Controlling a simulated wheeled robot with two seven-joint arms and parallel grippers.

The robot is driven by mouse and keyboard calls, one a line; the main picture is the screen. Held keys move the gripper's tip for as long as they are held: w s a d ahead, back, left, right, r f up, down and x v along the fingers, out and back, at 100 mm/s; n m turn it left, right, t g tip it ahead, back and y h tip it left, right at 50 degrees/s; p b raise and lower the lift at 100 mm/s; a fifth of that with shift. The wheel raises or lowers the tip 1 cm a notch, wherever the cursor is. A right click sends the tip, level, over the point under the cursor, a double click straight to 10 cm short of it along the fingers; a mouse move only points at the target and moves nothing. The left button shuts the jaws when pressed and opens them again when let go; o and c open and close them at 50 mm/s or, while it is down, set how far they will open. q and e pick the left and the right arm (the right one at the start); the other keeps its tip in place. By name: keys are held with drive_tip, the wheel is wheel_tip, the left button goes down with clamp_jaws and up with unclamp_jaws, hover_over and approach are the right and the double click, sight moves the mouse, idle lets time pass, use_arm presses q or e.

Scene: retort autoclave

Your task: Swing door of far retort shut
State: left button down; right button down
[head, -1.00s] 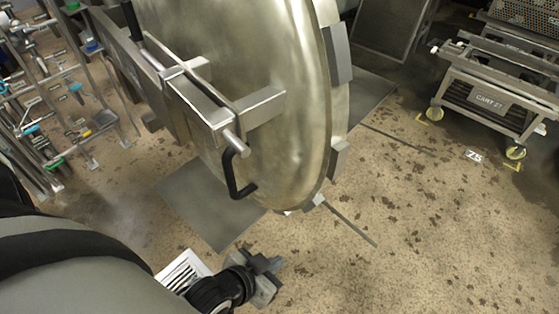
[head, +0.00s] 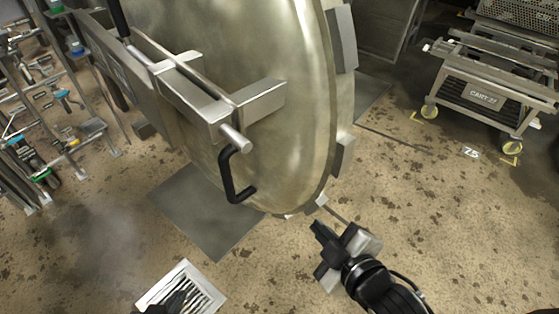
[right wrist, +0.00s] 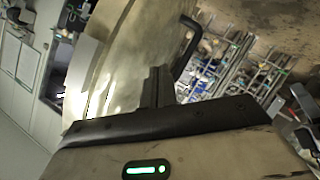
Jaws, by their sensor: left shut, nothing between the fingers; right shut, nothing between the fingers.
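The retort door (head: 290,110) is a big round steel disc standing open in the upper middle of the head view. A crossbar bracket (head: 250,105) and a black loop handle (head: 230,185) sit on its face. My right gripper (head: 318,250) is shut and empty, just below and right of the door's lower rim, apart from the handle. In the right wrist view the shut fingers (right wrist: 157,85) point toward the door (right wrist: 125,60), with the handle (right wrist: 186,45) beyond them to the right. My left gripper (head: 178,300) shows only partly at the bottom edge, dark and empty.
A white floor grate (head: 205,280) lies at the bottom left. Racks with pipes and valves (head: 50,110) stand at the left. A steel cart (head: 490,90) stands at the upper right.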

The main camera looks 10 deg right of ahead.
wheel_tip(320, 180, up, 9)
drive_tip(key=n+t+b, duration=0.3)
drive_tip(key=n, duration=0.6)
drive_tip(key=p, duration=0.1)
approach(292, 138)
drive_tip(key=w+a, duration=0.2)
drive_tip(key=a, duration=0.1)
drive_tip(key=w+d, duration=0.1)
drive_tip(key=w, duration=0.1)
drive_tip(key=shift+w+d+f+y+p, duration=0.3)
drive_tip(key=shift+w+d+f+y, duration=0.05)
drive_tip(key=shift+w+f+y, duration=0.05)
drive_tip(key=shift+w+d+f, duration=0.1)
drive_tip(key=shift+w+d, duration=0.15)
drive_tip(key=shift+w, duration=0.15)
